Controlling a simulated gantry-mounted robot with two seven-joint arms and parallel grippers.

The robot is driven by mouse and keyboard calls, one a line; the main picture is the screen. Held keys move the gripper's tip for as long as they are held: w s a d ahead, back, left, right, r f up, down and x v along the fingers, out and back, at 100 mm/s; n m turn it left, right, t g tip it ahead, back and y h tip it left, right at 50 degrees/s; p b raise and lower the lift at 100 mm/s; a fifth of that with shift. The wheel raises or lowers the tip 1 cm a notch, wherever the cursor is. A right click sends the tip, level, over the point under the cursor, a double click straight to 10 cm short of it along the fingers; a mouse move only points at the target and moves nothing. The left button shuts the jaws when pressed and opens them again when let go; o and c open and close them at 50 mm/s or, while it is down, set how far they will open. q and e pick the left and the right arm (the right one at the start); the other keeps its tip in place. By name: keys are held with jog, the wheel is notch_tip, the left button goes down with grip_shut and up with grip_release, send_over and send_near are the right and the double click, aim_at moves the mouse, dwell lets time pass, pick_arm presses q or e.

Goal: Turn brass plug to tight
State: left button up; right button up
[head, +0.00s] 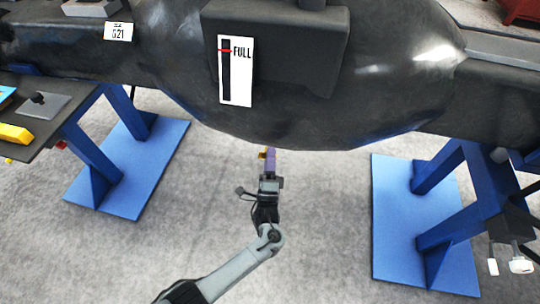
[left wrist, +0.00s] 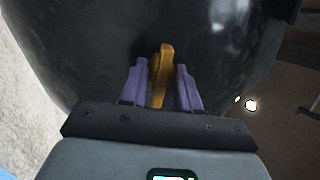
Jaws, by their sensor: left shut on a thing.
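The brass plug (left wrist: 161,70) shows in the left wrist view as a yellow-brown upright piece against the dark casting. My left gripper (left wrist: 161,88) has purple fingers on either side of it and is shut on it. In the head view, my left gripper (head: 269,160) reaches up under the belly of the big black casting (head: 400,75). A small bit of the brass plug (head: 262,155) shows beside the fingers; the rest is hidden. Whether the plug is tight cannot be seen. My right gripper is not in view.
A white gauge (head: 235,70) marked FULL, with a red line near its top, is on the casting. Blue stands (head: 130,165) and (head: 395,210) are at both sides. A dark side table (head: 60,105) is at the left. The grey floor between the stands is clear.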

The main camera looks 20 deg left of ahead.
pick_arm(q)
jog(key=m, duration=0.4)
jog(key=shift+f+t, duration=0.1)
jog(key=shift+t, duration=0.2)
jog(key=m+h, duration=0.1)
jog(key=m, duration=0.3)
jog(key=shift+w+a+t, duration=0.1)
jog(key=shift+t, duration=0.2)
jog(key=m+h, duration=0.1)
jog(key=m, duration=0.3)
jog(key=shift+a+m, duration=0.1)
jog(key=shift+m, duration=0.3)
jog(key=shift+a+m+t+h+p, duration=0.15)
jog(key=shift+m+h, duration=0.25)
jog(key=shift+m, duration=0.8)
jog(key=shift+d+m+t+h+p, duration=0.15)
jog(key=shift+m+t+h, duration=0.2)
jog(key=shift+m, duration=0.85)
jog(key=shift+a, duration=0.1)
jog(key=o, duration=0.7)
jog(key=shift+f, duration=0.1)
jog(key=shift+c, duration=0.2)
